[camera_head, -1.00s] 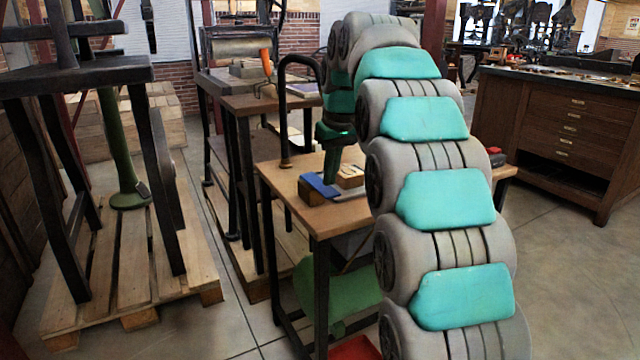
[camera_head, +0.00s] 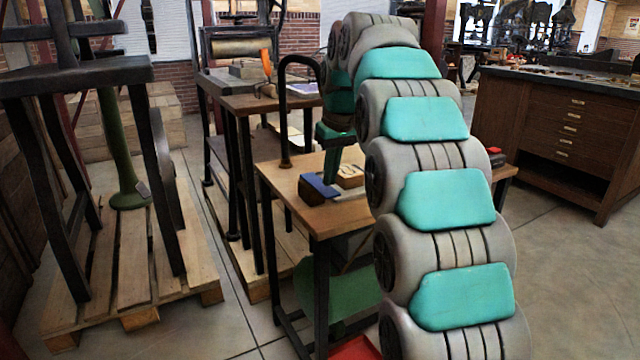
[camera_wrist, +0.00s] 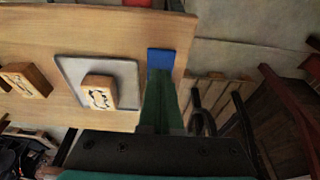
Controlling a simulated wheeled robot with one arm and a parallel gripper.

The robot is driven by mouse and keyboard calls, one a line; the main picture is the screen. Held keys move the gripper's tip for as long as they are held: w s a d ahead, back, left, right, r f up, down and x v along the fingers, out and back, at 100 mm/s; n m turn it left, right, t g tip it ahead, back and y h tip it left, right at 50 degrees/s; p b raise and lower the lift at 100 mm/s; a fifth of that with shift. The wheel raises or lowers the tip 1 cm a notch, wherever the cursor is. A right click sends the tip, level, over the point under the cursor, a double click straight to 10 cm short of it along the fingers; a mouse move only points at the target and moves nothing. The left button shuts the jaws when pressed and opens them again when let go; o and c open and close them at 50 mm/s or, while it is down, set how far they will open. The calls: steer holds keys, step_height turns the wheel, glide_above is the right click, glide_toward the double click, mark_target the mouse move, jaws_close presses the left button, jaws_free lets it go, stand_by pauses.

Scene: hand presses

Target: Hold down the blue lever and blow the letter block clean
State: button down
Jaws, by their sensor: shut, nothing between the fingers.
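The blue lever (camera_head: 319,188) is at the near left of the small wooden work table, and in the wrist view it is a blue pad (camera_wrist: 160,58) near the table's edge. My green gripper (camera_head: 331,172) points down at it with shut, empty fingers; in the wrist view the fingertips (camera_wrist: 163,78) overlap the blue pad. I cannot tell whether they press it. The letter block (camera_head: 350,170), wooden with a pale carved face, sits just right of the lever. In the wrist view the block (camera_wrist: 99,93) lies on a grey plate (camera_wrist: 70,71).
A second wooden block (camera_wrist: 26,80) lies left of the plate in the wrist view. A black curved pipe (camera_head: 284,110) rises from the table (camera_head: 275,178) behind the lever. A press on a pallet stands left, a drawer cabinet (camera_head: 560,130) right. Grey floor lies between.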

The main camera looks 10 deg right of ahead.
mark_target(329, 192)
steer(key=shift+f, duration=0.25)
steer(key=shift+f+b, duration=0.45)
steer(key=shift+f, duration=0.15)
steer(key=shift+f+b, duration=0.45)
steer(key=shift+f, duration=0.3)
stand_by(2.1)
steer(key=shift+w+p+v, duration=0.25)
steer(key=shift+p+v, duration=0.5)
steer(key=shift+v, duration=0.4)
steer(key=shift+w+p+v, duration=0.25)
steer(key=shift+p+v, duration=0.45)
steer(key=shift+v, duration=0.5)
steer(key=shift+a+r, duration=0.15)
steer(key=shift+r, duration=1.1)
